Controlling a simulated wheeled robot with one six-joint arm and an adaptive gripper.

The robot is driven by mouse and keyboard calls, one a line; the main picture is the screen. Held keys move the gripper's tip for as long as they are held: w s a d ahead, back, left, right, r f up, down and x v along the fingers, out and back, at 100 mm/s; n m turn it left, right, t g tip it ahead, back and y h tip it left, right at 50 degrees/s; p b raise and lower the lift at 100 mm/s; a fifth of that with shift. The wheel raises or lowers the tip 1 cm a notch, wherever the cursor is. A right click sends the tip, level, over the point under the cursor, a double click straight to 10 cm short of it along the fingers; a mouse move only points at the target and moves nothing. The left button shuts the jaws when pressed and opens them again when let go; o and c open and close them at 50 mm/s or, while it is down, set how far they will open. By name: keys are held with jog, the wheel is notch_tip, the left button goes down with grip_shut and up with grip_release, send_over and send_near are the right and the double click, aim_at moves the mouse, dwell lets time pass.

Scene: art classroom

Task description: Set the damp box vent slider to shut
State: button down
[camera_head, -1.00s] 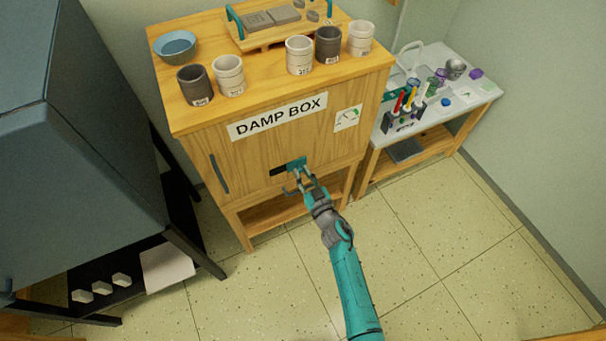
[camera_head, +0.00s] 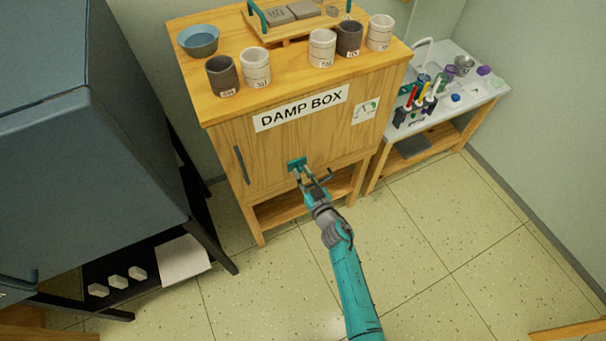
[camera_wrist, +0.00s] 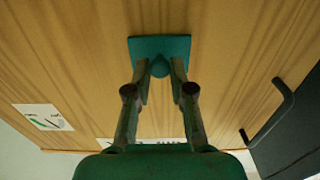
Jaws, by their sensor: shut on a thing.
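The damp box (camera_head: 285,150) is a wooden cabinet with a "DAMP BOX" label and a handle (camera_head: 241,165) on its front. Its vent slider (camera_head: 296,162) is a small teal plate on the lower front. No dark vent opening shows beside it. In the wrist view the slider (camera_wrist: 160,44) has a rounded teal knob between my fingertips. My gripper (camera_wrist: 160,68) is shut on this knob, with a finger on each side. In the head view my gripper (camera_head: 303,174) reaches up to the slider from below and hides part of the front below it.
Several cups and a blue bowl (camera_head: 198,40) stand on the cabinet top, with a tray (camera_head: 290,27) behind. A dark blue-grey unit (camera_head: 90,170) stands close at left. A white side table (camera_head: 475,97) with tools is at right. The floor in front is clear.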

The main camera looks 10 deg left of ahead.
jog(key=c, duration=1)
grip_release()
jog(key=shift+s+a, duration=0.15)
jog(key=shift+a, duration=0.15)
jog(key=shift+c, duration=0.2)
jog(key=shift+d, duration=0.15)
jog(key=v, duration=1.1)
jog(key=shift+s+d, duration=0.2)
jog(key=shift+s, duration=0.15)
jog(key=s+d+r+m+t+h, duration=0.1)
jog(key=s+d+h, duration=0.1)
jog(key=s+d, duration=0.35)
jog(key=s+d+r+m+h, duration=0.1)
jog(key=s+d+r+m, duration=0.15)
jog(key=s, duration=0.65)
jog(key=s+d+r+t+h, duration=0.1)
jog(key=s+d+h, duration=0.1)
jog(key=s+d, duration=0.35)
jog(key=s+d+r+m+g+h, duration=0.1)
jog(key=s+d+r+h, duration=0.1)
jog(key=s+r, duration=0.5)
jog(key=s+d+r+m+g+h, duration=0.1)
jog(key=s+d+r+m+h, duration=0.1)
jog(key=s+r, duration=0.5)
jog(key=s+d+h, duration=0.1)
jog(key=s+d, duration=0.1)
jog(key=s, duration=0.3)
jog(key=shift+r, duration=0.2)
